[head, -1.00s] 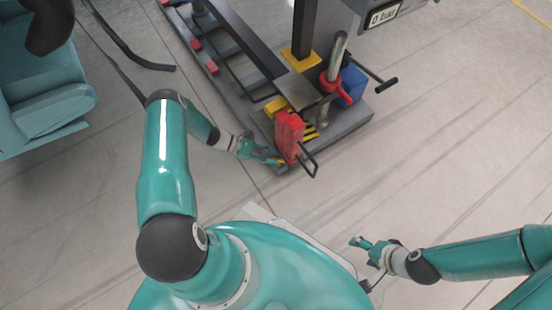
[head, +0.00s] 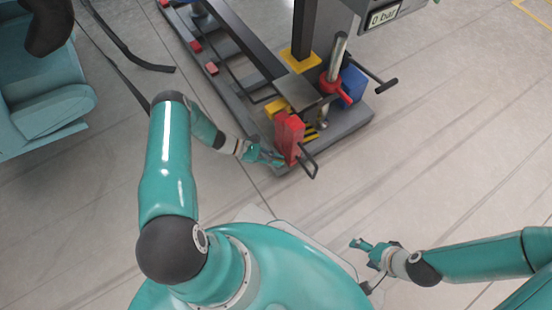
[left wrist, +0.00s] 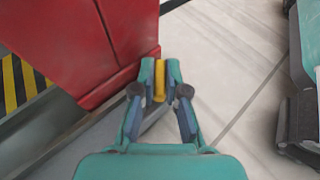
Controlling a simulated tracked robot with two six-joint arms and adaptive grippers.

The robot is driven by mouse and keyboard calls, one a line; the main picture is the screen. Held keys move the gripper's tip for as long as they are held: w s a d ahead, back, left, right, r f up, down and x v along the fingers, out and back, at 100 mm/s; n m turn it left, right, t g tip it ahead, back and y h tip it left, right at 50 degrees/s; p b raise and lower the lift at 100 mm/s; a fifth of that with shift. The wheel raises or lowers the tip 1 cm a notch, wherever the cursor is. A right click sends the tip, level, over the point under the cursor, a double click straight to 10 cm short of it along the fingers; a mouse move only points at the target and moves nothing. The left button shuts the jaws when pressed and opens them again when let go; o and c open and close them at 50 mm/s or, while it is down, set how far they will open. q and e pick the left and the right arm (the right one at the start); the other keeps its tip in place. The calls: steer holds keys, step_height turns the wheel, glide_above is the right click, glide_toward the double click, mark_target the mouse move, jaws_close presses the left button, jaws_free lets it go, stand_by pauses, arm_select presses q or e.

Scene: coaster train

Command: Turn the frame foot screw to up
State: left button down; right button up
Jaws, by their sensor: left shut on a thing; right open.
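The foot screw shows as a small yellow piece (left wrist: 160,80) in the left wrist view, beside the lower corner of a red block (left wrist: 85,40). My left gripper (left wrist: 160,75) is shut on this yellow piece, with one finger on each side of it. In the head view my left gripper (head: 275,157) reaches the red block (head: 288,138) from the left, low at the frame's near corner. The fingers and the block mostly hide the screw there. My right gripper (head: 362,243) is open and empty above the floor at the lower right.
The dark frame base (head: 350,122) carries a red lever (head: 335,88), a blue block (head: 352,83) and a black-handled bar (head: 378,80). A black wire loop (head: 310,165) juts out beside the red block. A teal machine (head: 40,90) stands at left. The floor at right is clear.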

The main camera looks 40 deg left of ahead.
arm_select(q)
steer(key=n+t+y+p, duration=0.1)
steer(key=n+p, duration=0.1)
steer(key=p, duration=0.1)
steer(key=n+t+y+p, duration=0.2)
steer(key=p, duration=0.1)
steer(key=n+t+y+p, duration=0.2)
steer(key=p, duration=0.1)
steer(key=shift+s+d+r+n, duration=0.15)
steer(key=shift+s+r+n, duration=0.1)
steer(key=shift+s+n, duration=0.1)
steer(key=shift+f+n+t+y+p, duration=0.25)
steer(key=shift+n+t+y+p, duration=0.55)
steer(key=shift+n+y+p, duration=0.35)
steer(key=c, duration=1.5)
jaws_free()
steer(key=v, duration=1.1)
steer(key=shift+s+r, duration=0.1)
steer(key=shift+s, duration=0.3)
steer(key=shift+s, duration=0.1)
